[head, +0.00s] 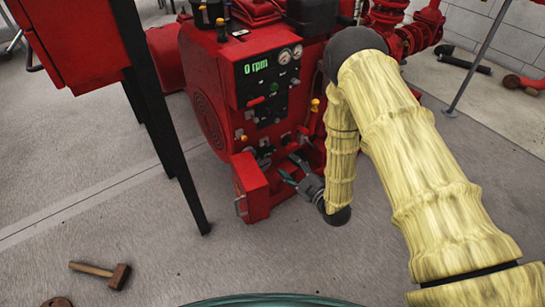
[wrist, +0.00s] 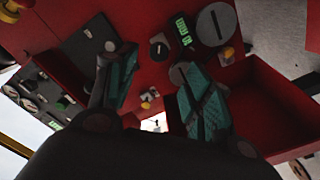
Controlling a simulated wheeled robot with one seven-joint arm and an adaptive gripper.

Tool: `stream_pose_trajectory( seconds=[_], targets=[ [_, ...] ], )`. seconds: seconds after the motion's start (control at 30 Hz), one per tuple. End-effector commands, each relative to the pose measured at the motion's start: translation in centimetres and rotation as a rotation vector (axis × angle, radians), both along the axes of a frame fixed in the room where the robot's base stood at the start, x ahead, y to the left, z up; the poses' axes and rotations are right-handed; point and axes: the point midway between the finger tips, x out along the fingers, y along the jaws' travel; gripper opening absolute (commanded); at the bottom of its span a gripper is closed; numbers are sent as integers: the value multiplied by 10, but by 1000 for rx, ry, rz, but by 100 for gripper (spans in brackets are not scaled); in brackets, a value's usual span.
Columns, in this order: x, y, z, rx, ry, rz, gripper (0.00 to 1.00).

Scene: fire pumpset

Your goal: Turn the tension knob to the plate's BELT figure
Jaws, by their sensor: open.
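My gripper (head: 293,171) is open at the lower front of the red pumpset (head: 228,105). In the wrist view, its teal fingers (wrist: 155,63) are apart with nothing between them. I cannot tell which of the two is the tension knob. No BELT figure is legible, and the readout's digits are too blurred to read.
A red open-topped box (wrist: 265,108) lies close to the right finger. The control panel (head: 268,88) shows 0 rpm, with gauges and levers. A black post (head: 165,120) stands at left. A hammer (head: 105,272) lies on open floor.

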Motion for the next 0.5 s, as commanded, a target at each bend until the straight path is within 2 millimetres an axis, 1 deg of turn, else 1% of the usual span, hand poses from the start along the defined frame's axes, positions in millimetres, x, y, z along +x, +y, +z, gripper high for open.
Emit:
stream_pose_trajectory(
  seconds=[0.17,0.27,0.5],
  targets=[
    [7,6,0,0,-24,9,51],
    [16,12,0,1,-25,9,51],
    [47,35,-1,2,-23,8,51]
  ],
)
